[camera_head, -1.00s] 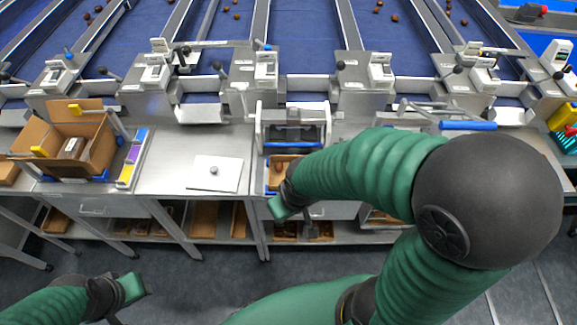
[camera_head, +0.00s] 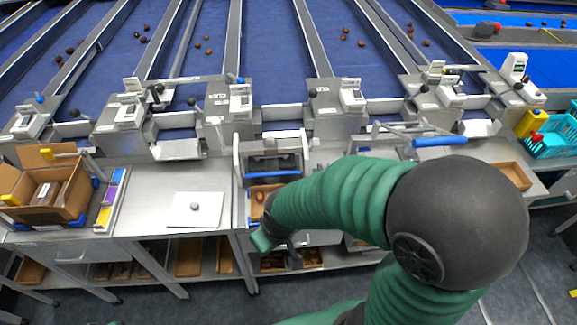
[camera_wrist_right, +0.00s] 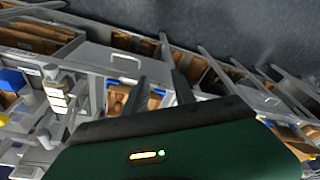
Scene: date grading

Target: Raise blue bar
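One blue bar (camera_head: 273,174) runs across the front of the grey framed press at the middle of the bench, just above a small cardboard box (camera_head: 257,205) holding a brown item. A second blue bar (camera_head: 440,142) is a thick handle on a metal lever frame further right. My right gripper (camera_head: 294,258) is low in front of the bench edge, below the press and apart from both bars. In the right wrist view its two dark fingers (camera_wrist_right: 160,80) stand apart with nothing held between them. My right arm hides part of the bench. My left gripper is out of view.
An open carton (camera_head: 70,203) stands at the far left. A turquoise basket (camera_head: 556,138) and an empty tray (camera_head: 514,176) are at the right. Shelves below hold boxes.

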